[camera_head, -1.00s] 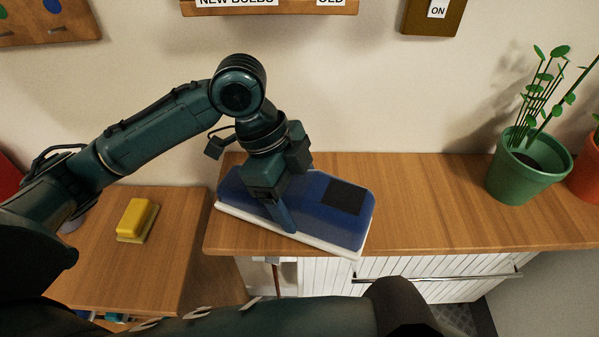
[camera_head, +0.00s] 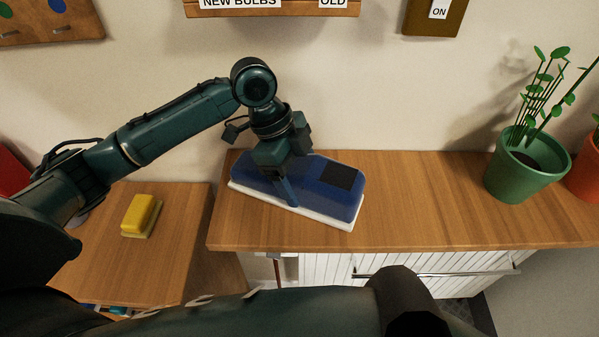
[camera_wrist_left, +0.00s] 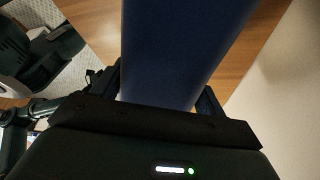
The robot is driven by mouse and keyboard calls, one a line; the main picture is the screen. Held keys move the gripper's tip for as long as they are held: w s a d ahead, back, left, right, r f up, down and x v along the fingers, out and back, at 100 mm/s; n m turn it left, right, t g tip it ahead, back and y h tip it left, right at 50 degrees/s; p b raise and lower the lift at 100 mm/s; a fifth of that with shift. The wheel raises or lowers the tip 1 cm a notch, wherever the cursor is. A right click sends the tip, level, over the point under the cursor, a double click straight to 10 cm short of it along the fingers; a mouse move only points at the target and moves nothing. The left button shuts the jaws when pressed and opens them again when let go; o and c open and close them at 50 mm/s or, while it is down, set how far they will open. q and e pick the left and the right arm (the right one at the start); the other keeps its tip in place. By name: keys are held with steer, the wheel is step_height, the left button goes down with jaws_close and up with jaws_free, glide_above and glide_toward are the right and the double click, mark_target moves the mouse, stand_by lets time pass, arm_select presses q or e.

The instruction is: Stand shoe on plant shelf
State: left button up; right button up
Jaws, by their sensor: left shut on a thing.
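The shoe (camera_head: 318,191) is a long blue block shape with a white sole and a dark square patch on top. It is at the left end of the wooden plant shelf (camera_head: 430,200), sole down and angled. I cannot tell whether the sole touches the wood. My left gripper (camera_head: 287,190) is shut on the shoe, with one finger showing against its near side. In the left wrist view the blue shoe (camera_wrist_left: 180,50) fills the space between the fingers. My right gripper is not in view; a dark arm link of mine crosses the bottom.
A green pot (camera_head: 525,165) with a leafy plant stands at the shelf's right, beside an orange pot (camera_head: 587,170). The shelf between shoe and green pot is clear. A yellow sponge-like block (camera_head: 140,213) lies on a lower wooden surface at left. The wall is close behind.

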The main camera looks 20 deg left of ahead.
arm_select(q)
steer(key=o, duration=1.1)
steer(key=shift+o, duration=0.2)
steer(key=v, duration=0.5)
steer(key=shift+w+r, duration=0.1)
steer(key=a, duration=0.4)
steer(key=a+b, duration=0.1)
steer(key=a, duration=0.3)
steer(key=w+a+b, duration=0.1)
steer(key=a, duration=0.3)
steer(key=shift+w, duration=0.1)
